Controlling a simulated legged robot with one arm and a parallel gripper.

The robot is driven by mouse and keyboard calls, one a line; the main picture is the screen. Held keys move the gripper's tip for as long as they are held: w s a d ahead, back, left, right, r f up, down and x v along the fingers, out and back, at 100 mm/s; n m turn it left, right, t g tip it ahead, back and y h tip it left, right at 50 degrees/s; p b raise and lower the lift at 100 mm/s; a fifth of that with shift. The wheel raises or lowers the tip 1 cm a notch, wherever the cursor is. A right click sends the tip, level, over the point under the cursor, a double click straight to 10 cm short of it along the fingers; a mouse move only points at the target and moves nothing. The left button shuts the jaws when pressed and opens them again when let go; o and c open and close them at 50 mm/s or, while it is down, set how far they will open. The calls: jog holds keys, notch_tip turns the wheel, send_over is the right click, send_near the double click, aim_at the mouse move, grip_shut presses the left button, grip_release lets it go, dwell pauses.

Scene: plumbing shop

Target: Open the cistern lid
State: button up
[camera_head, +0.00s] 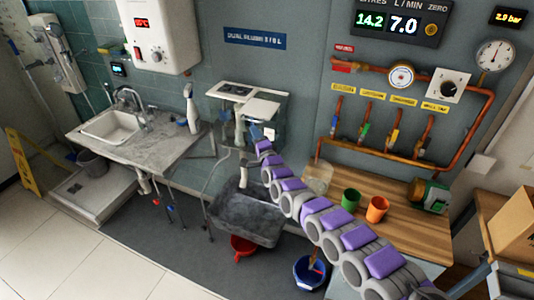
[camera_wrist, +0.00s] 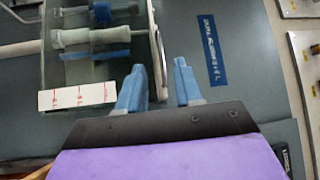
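The cistern (camera_head: 243,128) is a clear-walled box on the wall in the head view. Its white lid (camera_head: 262,108) is on top at the right, beside a white frame with openings (camera_head: 236,90). In the wrist view the picture is rolled, and the cistern (camera_wrist: 75,75) is at the left with white and blue fittings inside. The lid's pale edge (camera_wrist: 158,45) runs down toward the space between my fingertips. My gripper (camera_wrist: 160,82) is open, its blue fingers apart. I cannot tell whether they touch the lid. In the head view my arm's end covers the cistern's lower front.
A blue wall sign (camera_wrist: 212,50) is right of the fingers. In the head view, a sink counter (camera_head: 135,140) with a spray bottle (camera_head: 191,110) is left. A wooden bench (camera_head: 395,205) with green (camera_head: 350,199) and orange (camera_head: 377,209) cups is right. A grey trough (camera_head: 240,215) stands below.

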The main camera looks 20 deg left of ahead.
jog(key=p+v, duration=0.6)
jog(key=v, duration=0.4)
jog(key=shift+w+d+f, duration=0.2)
jog(key=shift+f, duration=0.05)
dwell(0.4)
dwell(0.4)
